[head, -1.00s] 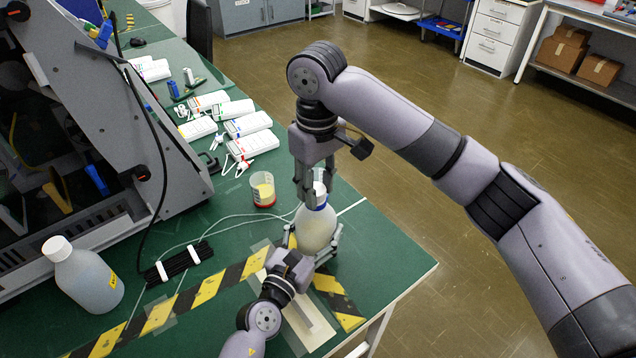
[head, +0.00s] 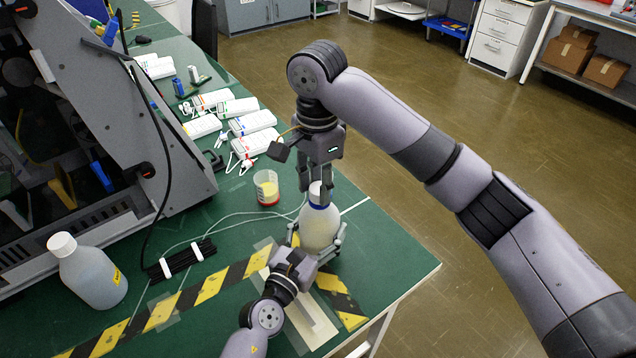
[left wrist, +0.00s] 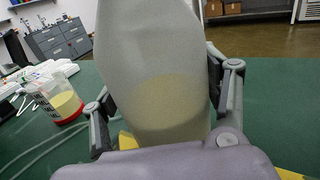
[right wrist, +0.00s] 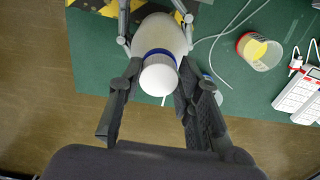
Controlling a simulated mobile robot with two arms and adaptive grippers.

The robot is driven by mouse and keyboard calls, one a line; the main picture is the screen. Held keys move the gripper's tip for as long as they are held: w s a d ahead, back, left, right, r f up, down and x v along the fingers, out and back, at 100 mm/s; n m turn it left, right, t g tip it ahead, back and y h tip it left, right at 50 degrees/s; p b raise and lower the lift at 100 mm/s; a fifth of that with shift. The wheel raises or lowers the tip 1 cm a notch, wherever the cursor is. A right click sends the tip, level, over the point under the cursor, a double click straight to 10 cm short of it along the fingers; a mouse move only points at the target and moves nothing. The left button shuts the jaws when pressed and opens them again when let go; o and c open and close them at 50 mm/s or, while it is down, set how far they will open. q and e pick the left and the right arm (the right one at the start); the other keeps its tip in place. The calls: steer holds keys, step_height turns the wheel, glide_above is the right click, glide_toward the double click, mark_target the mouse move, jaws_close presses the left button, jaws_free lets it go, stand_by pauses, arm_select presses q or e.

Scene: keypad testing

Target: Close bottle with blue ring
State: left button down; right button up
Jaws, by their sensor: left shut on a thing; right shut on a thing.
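The bottle with the blue ring (head: 319,228) stands upright near the table's front right edge. Its white cap (right wrist: 159,75) sits above the blue ring (right wrist: 160,53) in the right wrist view. My left gripper (head: 320,252) is shut around the bottle's body, which fills the middle of the left wrist view (left wrist: 155,90). My right gripper (head: 316,188) points down from above and is shut on the white cap, with its fingers on either side.
A second white-capped bottle (head: 88,272) stands at the left. A red-based beaker (head: 266,187) with yellow contents is behind the held bottle. Several white keypad devices (head: 252,123) lie farther back. Striped tape (head: 205,288) crosses the green table; a grey machine (head: 130,150) stands left.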

steer(key=o, duration=0.8)
arm_select(q)
steer(key=shift+f, duration=0.1)
arm_select(e)
step_height(320, 180, up, 12)
stand_by(0.4)
arm_select(q)
steer(key=shift+c, duration=1)
jaws_free()
steer(key=v, duration=1.2)
